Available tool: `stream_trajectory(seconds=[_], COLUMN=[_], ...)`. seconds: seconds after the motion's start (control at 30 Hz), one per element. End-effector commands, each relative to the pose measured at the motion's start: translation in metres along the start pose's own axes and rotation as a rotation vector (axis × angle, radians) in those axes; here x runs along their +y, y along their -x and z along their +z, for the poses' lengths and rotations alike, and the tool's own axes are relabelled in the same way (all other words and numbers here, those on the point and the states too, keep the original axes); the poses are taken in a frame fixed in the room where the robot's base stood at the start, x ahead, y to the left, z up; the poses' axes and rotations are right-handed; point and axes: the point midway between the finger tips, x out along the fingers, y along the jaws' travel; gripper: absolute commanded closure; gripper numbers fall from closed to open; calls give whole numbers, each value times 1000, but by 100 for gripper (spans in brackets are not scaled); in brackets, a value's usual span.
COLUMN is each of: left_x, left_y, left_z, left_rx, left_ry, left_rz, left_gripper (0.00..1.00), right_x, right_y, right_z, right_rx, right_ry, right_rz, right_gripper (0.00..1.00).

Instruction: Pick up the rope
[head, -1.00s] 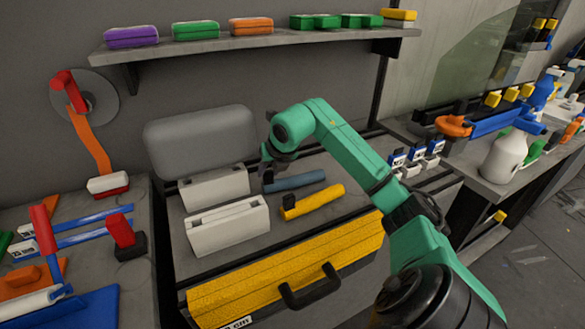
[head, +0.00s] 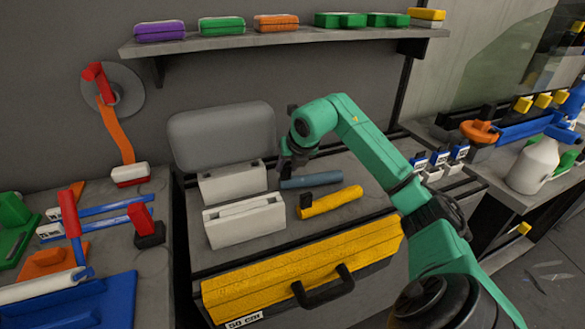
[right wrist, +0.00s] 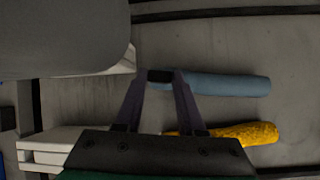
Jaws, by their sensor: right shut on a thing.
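Two rope-like rolls lie side by side on the grey bench: a blue-grey one (head: 316,180) and a yellow one (head: 332,201) with a black band at its left end. The blue-grey roll also shows in the right wrist view (right wrist: 228,84), with a black piece at its left end; the yellow one (right wrist: 245,133) lies below it. My right gripper (head: 284,180) is at the left end of the blue-grey roll. In the right wrist view its fingertips (right wrist: 160,77) are shut on that black end piece. The roll appears to rest on the bench. My left gripper is out of view.
White boxes (head: 245,220) stand left of the rolls, with a grey rounded pad (head: 222,137) behind. A yellow case with a black handle (head: 305,265) is in front. A shelf (head: 290,37) with coloured blocks hangs above. Tools lie on the left bench.

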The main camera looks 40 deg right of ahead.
Motion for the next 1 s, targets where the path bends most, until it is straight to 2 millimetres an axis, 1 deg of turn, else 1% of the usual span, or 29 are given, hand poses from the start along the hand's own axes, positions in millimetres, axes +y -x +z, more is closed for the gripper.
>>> stream_trajectory(seconds=[0.03, 0.13, 0.3, 0.33, 0.57, 0.7, 0.8, 0.9, 1.0], left_x=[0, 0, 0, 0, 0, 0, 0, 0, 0], left_y=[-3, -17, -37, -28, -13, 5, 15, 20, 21], left_z=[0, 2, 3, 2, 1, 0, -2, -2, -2], left_rx=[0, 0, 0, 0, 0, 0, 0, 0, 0], left_ry=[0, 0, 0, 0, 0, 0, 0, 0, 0], left_rz=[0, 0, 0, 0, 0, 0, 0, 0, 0], left_gripper=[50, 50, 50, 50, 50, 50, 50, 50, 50], right_x=[0, -6, -11, -8, -1, 4, 8, 10, 11], right_y=[4, 6, 20, 32, 68, 104, 125, 137, 142], right_z=[3, -14, -36, -27, -3, 18, 31, 38, 41], right_rx=[-3, -2, -2, -6, -8, -9, -8, -5, -4], right_ry=[0, 3, 5, 2, 0, -1, -1, 0, 1], right_rz=[0, -6, -6, -1, 2, 4, 4, 2, 1], right_gripper=[100, 100, 100, 100, 100, 100, 100, 100, 100])
